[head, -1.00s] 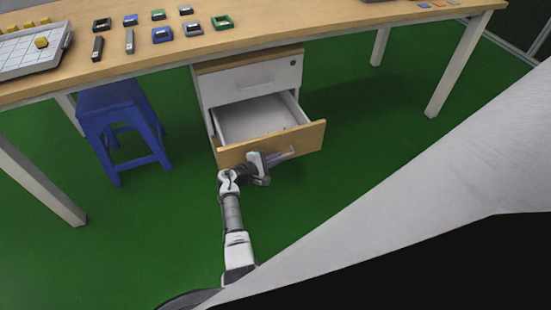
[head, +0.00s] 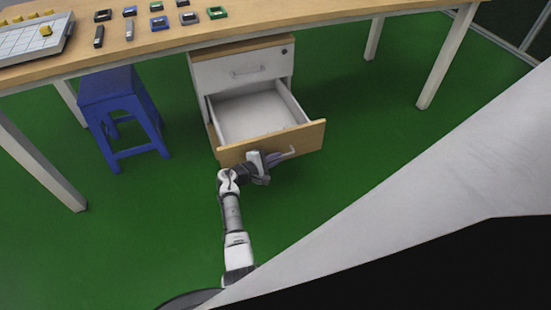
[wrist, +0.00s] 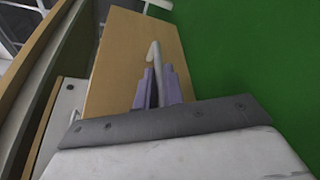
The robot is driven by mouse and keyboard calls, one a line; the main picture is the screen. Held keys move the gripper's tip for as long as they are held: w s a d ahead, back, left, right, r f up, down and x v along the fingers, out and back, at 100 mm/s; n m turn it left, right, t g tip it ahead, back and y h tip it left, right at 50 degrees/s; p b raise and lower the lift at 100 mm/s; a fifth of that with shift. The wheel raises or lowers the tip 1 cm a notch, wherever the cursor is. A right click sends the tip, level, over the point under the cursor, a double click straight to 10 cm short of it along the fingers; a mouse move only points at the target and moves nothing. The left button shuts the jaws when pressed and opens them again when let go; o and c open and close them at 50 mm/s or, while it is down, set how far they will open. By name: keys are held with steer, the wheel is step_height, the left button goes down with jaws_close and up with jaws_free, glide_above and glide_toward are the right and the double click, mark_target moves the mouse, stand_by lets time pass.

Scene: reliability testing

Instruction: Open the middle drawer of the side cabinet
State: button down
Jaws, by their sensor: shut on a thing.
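The side cabinet (head: 242,70) stands under the table, with a white top drawer that is shut. Its middle drawer (head: 262,115) is pulled well out, and its white inside looks empty. The drawer has a wooden front (head: 240,152) with a pale bar handle (head: 291,152). My gripper (head: 276,158) is at the handle, in front of the drawer. In the wrist view my purple fingers (wrist: 158,88) are shut on the handle (wrist: 154,62), which sticks up between them. The lower part of the cabinet is hidden behind the drawer front and my arm.
A blue stool (head: 122,115) stands left of the cabinet. The long wooden table (head: 270,20) spans above, with a tray (head: 30,45) and several small items on it. Table legs stand at left and right. The green floor (head: 350,130) right of the cabinet is clear.

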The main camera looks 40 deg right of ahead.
steer(key=c, duration=1.5)
jaws_free()
steer(key=shift+a, duration=0.15)
steer(key=p+v, duration=0.6)
steer(key=v, duration=0.7)
steer(key=shift+a, duration=0.3)
steer(key=shift+r, duration=0.15)
